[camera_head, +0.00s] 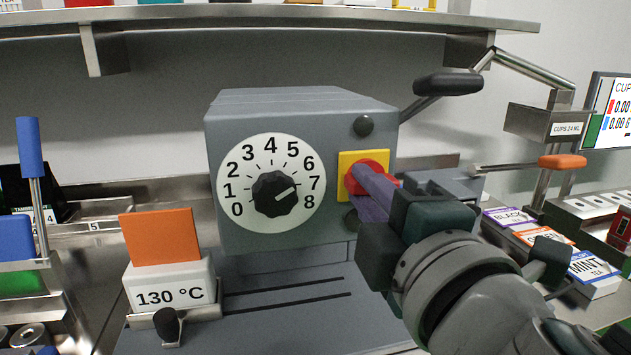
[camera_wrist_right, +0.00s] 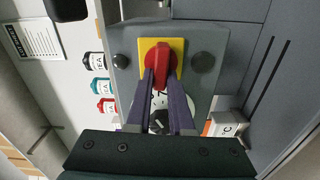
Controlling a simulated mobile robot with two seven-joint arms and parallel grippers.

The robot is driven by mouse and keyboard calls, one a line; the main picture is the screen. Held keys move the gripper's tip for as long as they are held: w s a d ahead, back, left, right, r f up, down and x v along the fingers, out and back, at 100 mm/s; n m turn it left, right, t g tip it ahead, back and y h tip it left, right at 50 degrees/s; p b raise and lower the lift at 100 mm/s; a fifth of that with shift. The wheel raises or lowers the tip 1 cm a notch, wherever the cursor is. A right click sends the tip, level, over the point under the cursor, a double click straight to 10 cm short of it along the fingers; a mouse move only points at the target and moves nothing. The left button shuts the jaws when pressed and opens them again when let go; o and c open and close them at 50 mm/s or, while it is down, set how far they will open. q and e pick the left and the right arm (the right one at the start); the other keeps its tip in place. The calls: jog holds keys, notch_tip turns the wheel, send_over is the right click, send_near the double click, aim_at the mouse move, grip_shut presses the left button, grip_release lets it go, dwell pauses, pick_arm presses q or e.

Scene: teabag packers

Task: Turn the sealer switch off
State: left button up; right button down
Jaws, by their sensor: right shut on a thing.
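The grey sealer (camera_head: 300,104) stands in the middle of the head view. Its red rotary switch (camera_head: 377,160) sits on a yellow plate (camera_head: 346,160) on the right of its front face. My right gripper (camera_head: 358,178) is shut on the switch handle. Its purple fingers cover much of the switch in the head view. In the right wrist view, the red handle (camera_wrist_right: 160,62) lies between the two fingertips (camera_wrist_right: 163,78), slightly tilted, with the yellow plate (camera_wrist_right: 145,46) behind it. My left gripper is not in view.
A black dial (camera_head: 274,194) numbered 0 to 8 is left of the switch. A dark round lamp or button (camera_head: 363,125) is above it. A black-gripped lever (camera_head: 448,82) reaches over the right. Tea boxes (camera_head: 594,265) stand at right; a 130 °C block (camera_head: 166,283) is at front left.

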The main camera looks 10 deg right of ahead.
jog(key=shift+n, duration=0.6)
jog(key=c, duration=0.8)
grip_release()
jog(key=s+b, duration=0.2)
jog(key=s, duration=0.8)
jog(key=shift+d, duration=0.15)
